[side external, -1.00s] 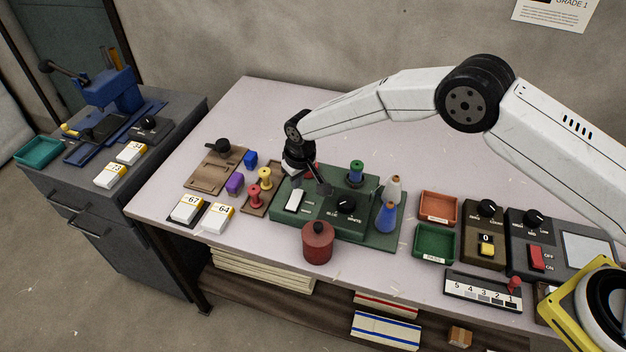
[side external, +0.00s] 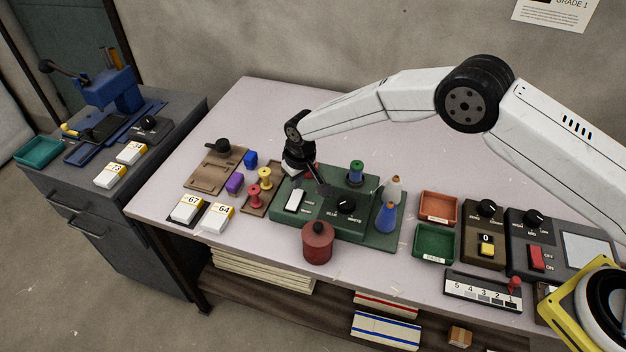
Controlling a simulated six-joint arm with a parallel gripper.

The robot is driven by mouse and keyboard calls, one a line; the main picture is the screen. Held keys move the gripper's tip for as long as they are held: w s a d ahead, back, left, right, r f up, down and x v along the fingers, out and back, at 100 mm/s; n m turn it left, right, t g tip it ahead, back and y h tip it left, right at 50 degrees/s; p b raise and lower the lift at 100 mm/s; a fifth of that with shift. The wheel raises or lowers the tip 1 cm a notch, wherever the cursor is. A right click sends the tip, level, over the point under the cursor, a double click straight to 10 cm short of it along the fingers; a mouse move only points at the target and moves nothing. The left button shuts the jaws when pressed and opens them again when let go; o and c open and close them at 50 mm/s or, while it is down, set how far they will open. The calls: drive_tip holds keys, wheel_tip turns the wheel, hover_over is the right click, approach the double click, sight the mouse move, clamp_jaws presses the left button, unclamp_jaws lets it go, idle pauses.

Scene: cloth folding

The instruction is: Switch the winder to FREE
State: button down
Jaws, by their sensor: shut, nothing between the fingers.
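The green winder (side external: 338,228) sits on the table's middle. It has a white rocker switch (side external: 295,200) at its left and a black knob (side external: 346,205) with "BLUE" and "WHITE" marked by it. A green spool (side external: 356,172) stands at its back. A blue cone (side external: 386,218) and a white cone (side external: 393,188) stand at its right. My gripper (side external: 322,189) is shut and empty, low over the winder between the rocker and the knob. I cannot tell whether it touches the winder. No FREE label is readable, and the rocker's setting is unclear.
A dark red lidded pot (side external: 318,245) stands right in front of the winder. Red and yellow spools (side external: 256,196) stand left of it. Orange (side external: 438,206) and green (side external: 433,243) trays and control boxes (side external: 484,232) lie to the right. The table's back is clear.

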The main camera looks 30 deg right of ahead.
sight(301, 192)
drive_tip(key=shift+f, duration=1.25)
idle(1.1)
drive_tip(key=shift+r, duration=3.5)
drive_tip(key=shift+s+d+r, duration=0.1)
drive_tip(key=shift+d+r, duration=0.35)
drive_tip(key=s+d+r+m, duration=0.1)
drive_tip(key=s+d+r, duration=0.4)
drive_tip(key=d, duration=0.2)
drive_tip(key=s+d+r+m, duration=0.1)
drive_tip(key=s+d+r, duration=0.4)
drive_tip(key=s+d, duration=0.55)
drive_tip(key=s, duration=0.4)
drive_tip(key=s+d+r+m, duration=0.1)
drive_tip(key=s+d, duration=0.4)
drive_tip(key=s, duration=0.4)
drive_tip(key=shift+d+r+t, duration=0.2)
drive_tip(key=shift+t, duration=0.2)
